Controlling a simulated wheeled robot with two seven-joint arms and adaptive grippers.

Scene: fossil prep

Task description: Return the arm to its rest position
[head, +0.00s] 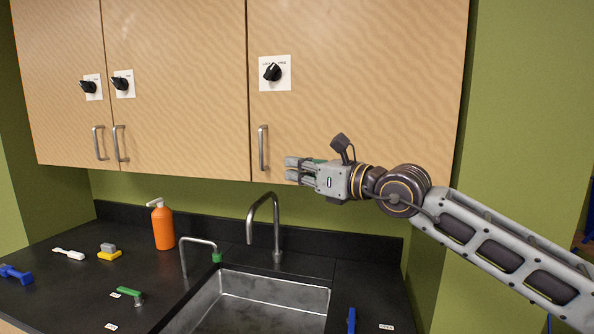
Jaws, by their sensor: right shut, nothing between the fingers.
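My right arm comes in from the right edge of the head view and reaches left. My right gripper (291,169) is shut and empty. It is raised in front of the lower edge of the right cabinet door (355,80), a little right of that door's handle (263,148). It appears level with the door's bottom, above the counter and sink. I cannot tell whether it touches the door. My left gripper is not in view.
The sink (262,300) has a tall faucet (264,215) and a smaller tap (198,243). On the black counter (60,300) are an orange bottle (163,228), a yellow-grey block (109,253), a white brush (69,254), a blue tool (15,273) and a green-handled piece (131,294). A blue item (351,321) lies right of the sink.

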